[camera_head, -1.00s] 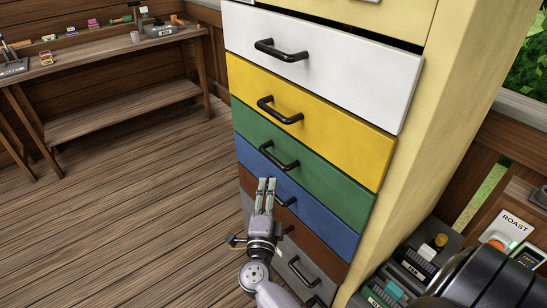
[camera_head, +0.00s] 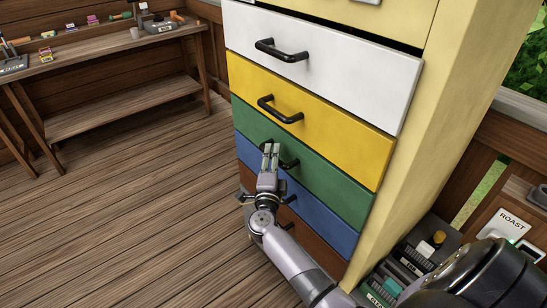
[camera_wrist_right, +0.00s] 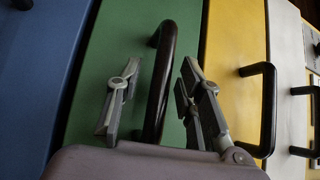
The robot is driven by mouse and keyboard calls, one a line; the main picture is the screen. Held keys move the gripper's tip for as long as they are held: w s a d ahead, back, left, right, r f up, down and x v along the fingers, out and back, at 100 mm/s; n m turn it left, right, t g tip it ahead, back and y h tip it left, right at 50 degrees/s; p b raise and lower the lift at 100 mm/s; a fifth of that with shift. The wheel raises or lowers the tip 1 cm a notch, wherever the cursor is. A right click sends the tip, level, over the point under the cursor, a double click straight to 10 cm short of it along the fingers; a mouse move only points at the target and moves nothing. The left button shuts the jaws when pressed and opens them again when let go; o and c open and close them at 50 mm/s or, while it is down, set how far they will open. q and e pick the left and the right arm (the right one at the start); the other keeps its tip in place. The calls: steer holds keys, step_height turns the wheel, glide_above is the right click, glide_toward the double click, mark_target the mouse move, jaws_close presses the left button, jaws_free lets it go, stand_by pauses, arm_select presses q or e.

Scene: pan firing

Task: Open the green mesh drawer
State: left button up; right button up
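The green drawer (camera_head: 336,188) is in the cabinet between the yellow and blue drawers, and its front looks flush with theirs. It also shows in the right wrist view (camera_wrist_right: 97,73). Its black handle (camera_wrist_right: 160,82) runs between the two fingers of my right gripper (camera_wrist_right: 160,95), which is open around it. No grip on the handle shows. In the head view my right gripper (camera_head: 270,150) is in front of the green drawer and hides part of the handle (camera_head: 290,161). My left gripper is not in view.
The white drawer (camera_head: 330,68) and yellow drawer (camera_head: 320,120) are above, the blue drawer (camera_head: 325,222) and brown drawer (camera_head: 318,250) below. A wooden workbench (camera_head: 100,56) stands at the left. The floor (camera_head: 130,210) before the cabinet is clear. A roaster panel (camera_head: 515,222) is at the right.

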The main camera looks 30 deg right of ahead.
jaws_close()
stand_by(0.7)
